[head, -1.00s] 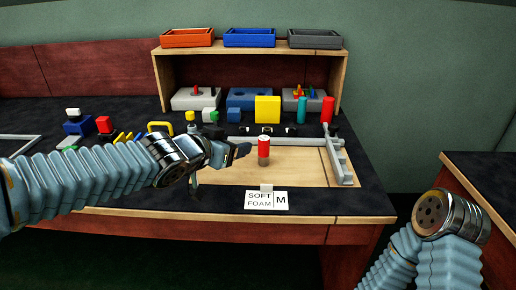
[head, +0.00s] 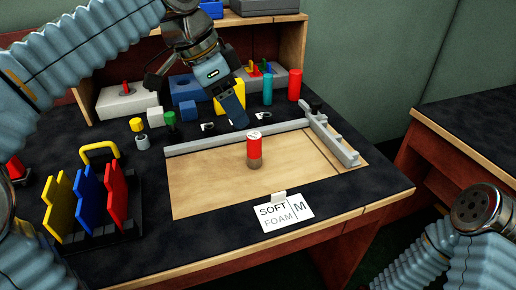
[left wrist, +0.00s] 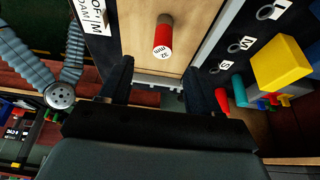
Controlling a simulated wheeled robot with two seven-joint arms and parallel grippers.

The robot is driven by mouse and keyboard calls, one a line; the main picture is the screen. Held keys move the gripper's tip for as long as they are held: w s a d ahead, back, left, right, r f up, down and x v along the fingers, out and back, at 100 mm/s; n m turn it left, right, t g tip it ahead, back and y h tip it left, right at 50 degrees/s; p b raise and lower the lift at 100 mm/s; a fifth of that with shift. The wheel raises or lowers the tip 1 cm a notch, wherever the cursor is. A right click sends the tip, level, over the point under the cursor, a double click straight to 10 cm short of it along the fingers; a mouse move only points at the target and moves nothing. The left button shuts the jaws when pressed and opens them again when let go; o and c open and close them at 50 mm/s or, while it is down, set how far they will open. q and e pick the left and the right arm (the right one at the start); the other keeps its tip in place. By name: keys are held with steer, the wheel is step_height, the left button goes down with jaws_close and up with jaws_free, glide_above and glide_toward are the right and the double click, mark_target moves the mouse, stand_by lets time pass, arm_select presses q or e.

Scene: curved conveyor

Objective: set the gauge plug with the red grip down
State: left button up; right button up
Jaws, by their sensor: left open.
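The gauge plug with the red grip (head: 254,150) stands upright on the wooden board, its grip up and a darker short end on the wood. In the left wrist view the plug (left wrist: 163,42) shows "32 mm" on its top and lies ahead, between the lines of the fingers. My left gripper (head: 230,106) is open and empty, above and behind the plug in the head view, apart from it. Its two spread fingers show in the left wrist view (left wrist: 158,80). My right arm shows at the lower right, but its gripper is not in view.
The wooden board (head: 205,180) has metal rails (head: 335,140) at its back and right. A "SOFT FOAM M" card (head: 284,212) lies at its front edge. A rack with coloured plates (head: 90,205) stands left. Blocks and cylinders line the back. The board around the plug is clear.

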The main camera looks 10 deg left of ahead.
mark_target(250, 136)
arm_select(q)
steer(key=b+x, duration=0.1)
steer(key=x, duration=1)
steer(key=shift+w+a+f, duration=0.1)
steer(key=shift+w+f, duration=0.1)
jaws_close()
